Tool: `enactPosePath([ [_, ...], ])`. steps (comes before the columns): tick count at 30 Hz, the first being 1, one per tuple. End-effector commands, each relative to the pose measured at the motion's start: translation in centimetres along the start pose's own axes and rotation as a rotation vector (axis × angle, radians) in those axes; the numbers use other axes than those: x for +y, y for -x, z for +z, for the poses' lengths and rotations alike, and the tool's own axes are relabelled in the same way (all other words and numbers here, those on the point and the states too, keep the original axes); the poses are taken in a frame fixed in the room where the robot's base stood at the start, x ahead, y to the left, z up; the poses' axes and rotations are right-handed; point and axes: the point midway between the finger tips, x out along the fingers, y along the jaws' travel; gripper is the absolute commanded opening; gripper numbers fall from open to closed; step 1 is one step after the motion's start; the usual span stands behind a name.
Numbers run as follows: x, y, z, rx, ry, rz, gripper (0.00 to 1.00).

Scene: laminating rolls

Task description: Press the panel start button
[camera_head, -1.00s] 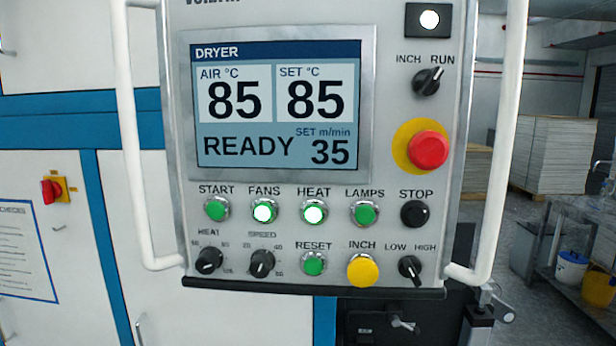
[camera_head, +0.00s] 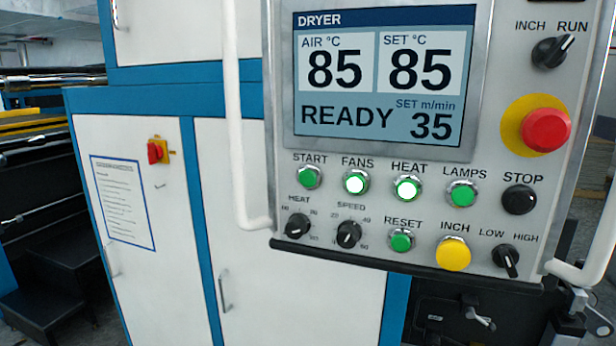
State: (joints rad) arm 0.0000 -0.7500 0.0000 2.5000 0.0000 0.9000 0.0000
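The control panel (camera_head: 484,105) hangs in the right half of the head view, slightly tilted in the picture. Its start button (camera_head: 308,178) is a green button with a metal ring under the label START, at the left end of the upper button row. It is dark beside the brightly lit FANS button (camera_head: 356,182) and HEAT button (camera_head: 407,189). The screen (camera_head: 385,75) reads DRYER, air 85, set 85, READY, 35 m/min. My gripper is not in view.
White tubular handles (camera_head: 238,130) flank the panel on both sides. A red emergency stop (camera_head: 545,130) and a black STOP button (camera_head: 518,199) sit at its right. White cabinet doors (camera_head: 255,240) stand behind. Dark steps (camera_head: 45,295) and rollers are at the left.

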Motion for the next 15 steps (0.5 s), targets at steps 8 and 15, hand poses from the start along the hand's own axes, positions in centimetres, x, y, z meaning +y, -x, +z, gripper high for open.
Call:
enactPosePath([
  [8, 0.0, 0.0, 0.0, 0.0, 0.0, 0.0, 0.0],
  [15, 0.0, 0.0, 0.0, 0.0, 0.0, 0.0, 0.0],
])
